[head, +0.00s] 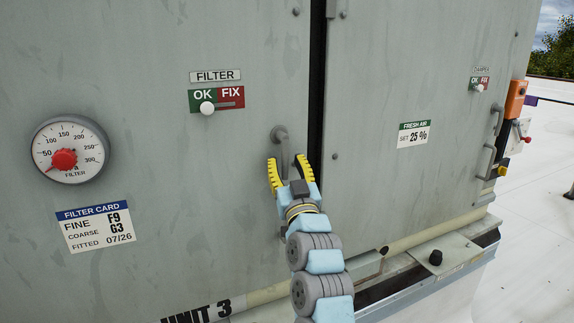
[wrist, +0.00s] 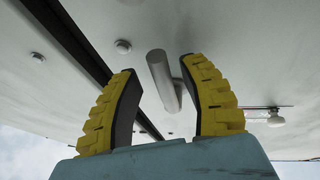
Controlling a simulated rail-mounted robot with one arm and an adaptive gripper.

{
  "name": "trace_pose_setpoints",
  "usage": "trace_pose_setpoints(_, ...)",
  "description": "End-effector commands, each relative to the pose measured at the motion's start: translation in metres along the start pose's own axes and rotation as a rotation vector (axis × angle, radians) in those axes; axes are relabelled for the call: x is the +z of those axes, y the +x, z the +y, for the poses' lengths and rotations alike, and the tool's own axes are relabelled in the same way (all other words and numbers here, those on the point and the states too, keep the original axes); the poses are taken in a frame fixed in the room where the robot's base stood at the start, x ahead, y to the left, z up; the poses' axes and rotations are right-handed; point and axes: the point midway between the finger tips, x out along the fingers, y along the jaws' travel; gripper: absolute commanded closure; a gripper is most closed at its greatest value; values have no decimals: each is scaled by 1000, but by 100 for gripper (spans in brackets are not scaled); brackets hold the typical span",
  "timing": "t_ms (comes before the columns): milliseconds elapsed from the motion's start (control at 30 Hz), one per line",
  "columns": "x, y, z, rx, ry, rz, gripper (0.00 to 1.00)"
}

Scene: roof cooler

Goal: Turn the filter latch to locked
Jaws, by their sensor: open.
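A grey handle (head: 281,136) sits on the large grey door panel, near the dark vertical seam; it appears to be the filter latch, though no lock marking shows on it. My gripper (head: 287,162) is open, with its two yellow fingers on either side of the handle in the head view. In the wrist view the grey bar (wrist: 162,78) shows between the open fingers (wrist: 158,78), closer to the right one. Contact cannot be told. The gripper hides the handle's lower part in the head view.
A FILTER plate with a white knob (head: 207,108) on the OK side is up left. A gauge (head: 69,150) and a filter card (head: 96,228) are further left. Right of the seam are a fresh air label (head: 413,134), handles (head: 487,161) and an orange box (head: 515,99).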

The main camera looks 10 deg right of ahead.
Motion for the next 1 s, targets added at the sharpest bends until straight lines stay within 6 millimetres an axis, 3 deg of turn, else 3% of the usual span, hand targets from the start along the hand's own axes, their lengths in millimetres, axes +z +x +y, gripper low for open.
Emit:
trace_pose_setpoints(267, 1, -15, 0, 1, -1, 1, 57)
trace_pose_setpoints(1000, 0, -107, 1, 1, -1, -1, 57)
